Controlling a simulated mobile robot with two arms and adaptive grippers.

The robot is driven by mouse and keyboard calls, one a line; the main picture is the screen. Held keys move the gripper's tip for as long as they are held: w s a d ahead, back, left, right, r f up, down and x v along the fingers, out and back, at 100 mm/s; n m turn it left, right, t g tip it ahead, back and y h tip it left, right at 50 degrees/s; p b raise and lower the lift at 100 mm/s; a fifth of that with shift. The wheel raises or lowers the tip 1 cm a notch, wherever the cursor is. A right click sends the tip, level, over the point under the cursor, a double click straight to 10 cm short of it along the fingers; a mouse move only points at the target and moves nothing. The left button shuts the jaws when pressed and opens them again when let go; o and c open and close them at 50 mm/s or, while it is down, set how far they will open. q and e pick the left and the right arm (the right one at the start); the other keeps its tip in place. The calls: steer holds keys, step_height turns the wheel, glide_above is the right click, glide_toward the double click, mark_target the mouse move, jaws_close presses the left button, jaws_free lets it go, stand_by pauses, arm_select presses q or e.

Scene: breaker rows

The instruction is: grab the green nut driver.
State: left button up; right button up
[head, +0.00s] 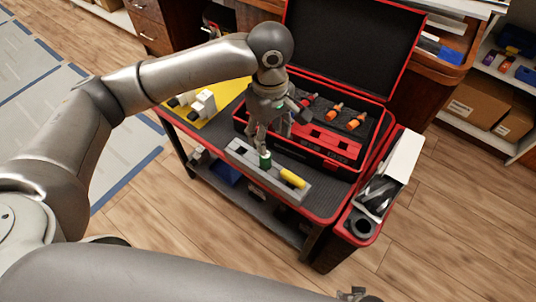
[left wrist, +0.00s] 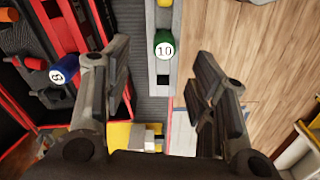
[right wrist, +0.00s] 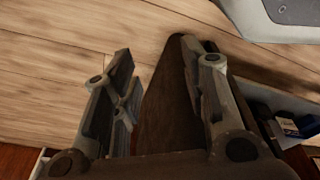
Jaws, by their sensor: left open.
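The green nut driver (head: 265,159) sits in a grey rack (head: 240,152) on the cart top, beside a yellow driver (head: 293,178). In the left wrist view its round end (left wrist: 164,45) faces the camera and reads 10. My left gripper (head: 265,138) is above the green driver; the left wrist view shows its fingers (left wrist: 164,66) open, one on either side of the driver and apart from it. My right gripper (right wrist: 157,62) is open and empty over the wooden floor, with only a tip at the bottom edge of the head view.
An open black and red toolbox (head: 372,158) with several orange-handled tools stands behind the rack. A blue driver (left wrist: 64,70) marked 8 is at the box side. A yellow mat (head: 222,92) lies left, and a red-rimmed side bin (head: 348,238) hangs right.

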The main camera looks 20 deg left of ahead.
mark_target(268, 155)
arm_select(q)
steer(key=shift+s+a+f+b, duration=0.15)
steer(key=shift+f+b, duration=0.35)
steer(key=shift+f, duration=1.7)
steer(key=f, duration=0.1)
steer(key=f+b, duration=0.1)
steer(key=f, duration=0.1)
steer(key=shift+a+f, duration=0.25)
steer(key=shift+a, duration=0.1)
steer(key=shift+f, duration=0.5)
arm_select(e)
steer(key=w+r, duration=0.3)
steer(key=r, duration=0.5)
steer(key=shift+w+a+r+t, duration=0.2)
steer(key=shift+w+r+t, duration=0.1)
steer(key=shift+w, duration=0.1)
arm_select(q)
steer(key=c, duration=1.2)
steer(key=shift+o, duration=0.2)
steer(key=shift+r, duration=0.1)
